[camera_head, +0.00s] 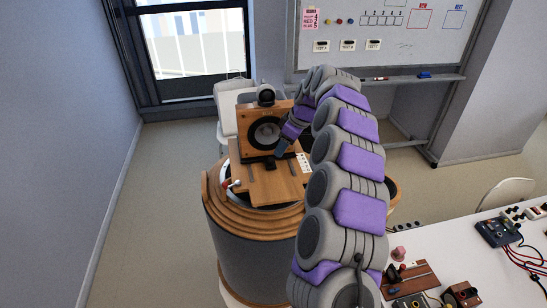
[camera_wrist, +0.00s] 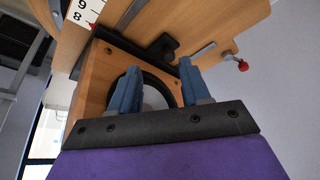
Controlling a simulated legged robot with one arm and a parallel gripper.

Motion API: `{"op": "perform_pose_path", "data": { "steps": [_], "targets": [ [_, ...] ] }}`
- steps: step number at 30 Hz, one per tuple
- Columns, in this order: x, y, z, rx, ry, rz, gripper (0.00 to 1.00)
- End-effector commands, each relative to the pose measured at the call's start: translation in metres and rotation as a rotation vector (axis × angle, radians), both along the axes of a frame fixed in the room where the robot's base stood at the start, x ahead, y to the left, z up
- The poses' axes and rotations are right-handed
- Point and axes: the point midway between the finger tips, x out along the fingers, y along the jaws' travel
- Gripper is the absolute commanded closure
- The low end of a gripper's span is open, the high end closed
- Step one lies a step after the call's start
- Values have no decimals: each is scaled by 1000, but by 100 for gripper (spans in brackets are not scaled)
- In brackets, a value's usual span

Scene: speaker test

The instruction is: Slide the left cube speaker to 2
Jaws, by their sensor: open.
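The left cube speaker (camera_head: 246,138), a wooden box with a dark round cone and a small round black unit on top, stands upright on a wooden slide board (camera_head: 262,187). My gripper (camera_head: 281,150) is at its lower right front. In the wrist view, my open gripper (camera_wrist: 158,66) has two blue fingers apart in front of the speaker's face (camera_wrist: 97,85), with the cone between them. I cannot tell whether they touch it. A black block (camera_wrist: 163,47) sits at the speaker's base. A white number scale (camera_wrist: 88,10) shows 8 and 9, with a red pointer near 8.
The board lies on a round pedestal (camera_head: 245,250) and has a red-knobbed lever (camera_head: 229,183). A white table (camera_head: 440,250) with electronics is at lower right. Floor at left is clear.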

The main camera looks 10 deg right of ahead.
Motion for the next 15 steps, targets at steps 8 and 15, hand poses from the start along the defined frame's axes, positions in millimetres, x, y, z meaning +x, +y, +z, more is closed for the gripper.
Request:
{"op": "perform_pose_path", "data": {
  "steps": [8,15],
  "targets": [
    [10,35,-41,-17,1,6,53],
    [13,32,-53,-12,1,4,53]
  ]
}}
